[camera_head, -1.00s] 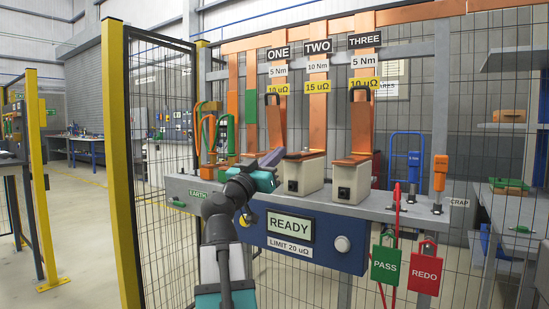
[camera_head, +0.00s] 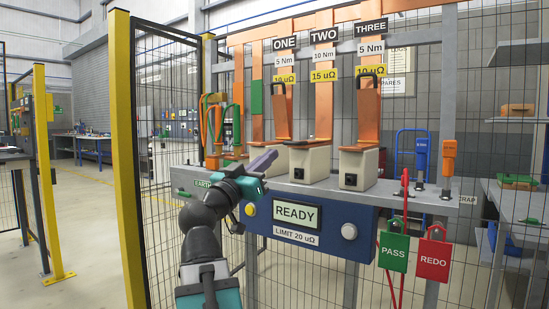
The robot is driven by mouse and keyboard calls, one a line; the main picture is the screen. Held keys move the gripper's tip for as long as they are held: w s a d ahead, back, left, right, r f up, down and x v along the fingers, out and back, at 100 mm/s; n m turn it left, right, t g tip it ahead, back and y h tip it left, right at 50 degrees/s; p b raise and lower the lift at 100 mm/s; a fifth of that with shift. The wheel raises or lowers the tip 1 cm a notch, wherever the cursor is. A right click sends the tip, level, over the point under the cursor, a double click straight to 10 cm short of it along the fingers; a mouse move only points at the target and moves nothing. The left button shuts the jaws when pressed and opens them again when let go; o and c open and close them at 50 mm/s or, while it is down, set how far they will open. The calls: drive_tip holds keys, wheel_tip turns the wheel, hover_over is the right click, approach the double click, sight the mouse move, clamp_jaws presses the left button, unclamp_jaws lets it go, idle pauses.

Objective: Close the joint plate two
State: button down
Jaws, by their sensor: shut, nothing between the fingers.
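Under the black sign TWO (camera_head: 324,35), with 10 Nm and 15 uΩ tags, a copper bar (camera_head: 323,105) runs down behind a cream box (camera_head: 309,160). Copper plates with dark loop handles stand tilted under ONE (camera_head: 281,115) and THREE (camera_head: 367,115). My gripper (camera_head: 270,158) is shut and empty, in front of the grey bench at the left of the cream box. It looks apart from the box, though depth is hard to judge.
A blue panel reading READY (camera_head: 325,228) hangs below the bench edge. Blue and orange tools (camera_head: 448,160) stand at the bench's right. PASS (camera_head: 394,252) and REDO (camera_head: 433,260) tags hang there. Orange and green cables (camera_head: 213,125) rise at left. A yellow post (camera_head: 124,150) stands further left.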

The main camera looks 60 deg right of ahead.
drive_tip(key=shift+v, duration=0.85)
drive_tip(key=shift+w, duration=0.1)
